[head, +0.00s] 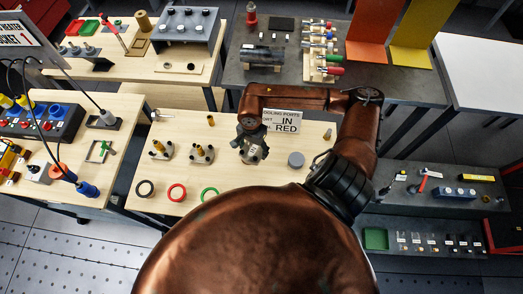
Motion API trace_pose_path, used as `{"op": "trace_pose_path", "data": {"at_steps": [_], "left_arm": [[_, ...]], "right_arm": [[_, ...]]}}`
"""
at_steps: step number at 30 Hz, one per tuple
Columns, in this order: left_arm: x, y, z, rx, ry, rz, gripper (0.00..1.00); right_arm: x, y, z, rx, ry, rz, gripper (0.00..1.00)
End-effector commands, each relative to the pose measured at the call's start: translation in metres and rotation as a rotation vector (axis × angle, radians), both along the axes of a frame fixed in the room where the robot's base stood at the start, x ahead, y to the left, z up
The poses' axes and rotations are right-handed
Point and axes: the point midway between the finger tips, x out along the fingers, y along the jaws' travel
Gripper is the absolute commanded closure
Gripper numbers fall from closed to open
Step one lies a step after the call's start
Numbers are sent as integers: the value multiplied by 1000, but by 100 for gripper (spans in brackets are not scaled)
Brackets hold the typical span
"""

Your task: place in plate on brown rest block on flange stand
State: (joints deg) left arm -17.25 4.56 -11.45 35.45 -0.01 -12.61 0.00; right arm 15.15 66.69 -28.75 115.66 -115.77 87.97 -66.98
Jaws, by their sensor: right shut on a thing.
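My right gripper (252,146) points down over the wooden table (237,200), just left of a white sign. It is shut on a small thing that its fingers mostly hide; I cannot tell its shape. A flange stand (252,157) with a pale base shows directly under the fingertips, partly hidden by them. I cannot tell whether the held thing touches it. Two similar stands with brass-coloured parts, a left one (160,149) and a middle one (202,154), are to the left. I cannot make out a brown rest block or the in plate clearly. My left gripper is not in view.
A grey round piece (296,159) is right of the gripper. A grey bench (240,80) with several coloured parts stands behind.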

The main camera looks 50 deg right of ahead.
Motion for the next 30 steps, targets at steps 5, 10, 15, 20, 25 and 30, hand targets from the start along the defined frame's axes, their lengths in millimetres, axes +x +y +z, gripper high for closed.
{"op": "trace_pose_path", "data": {"at_steps": [5,10,15,20,25,30], "left_arm": [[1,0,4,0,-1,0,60],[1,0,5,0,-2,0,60],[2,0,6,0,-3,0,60],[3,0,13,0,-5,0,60],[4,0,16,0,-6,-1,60],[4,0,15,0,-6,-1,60]], "right_arm": [[20,1,-20,3,-4,-1,74],[28,1,-29,2,-5,0,74],[34,1,-36,3,-5,0,74],[33,2,-54,5,-3,-2,74],[34,0,-66,2,-6,-1,74],[34,0,-67,2,-6,0,74]]}}
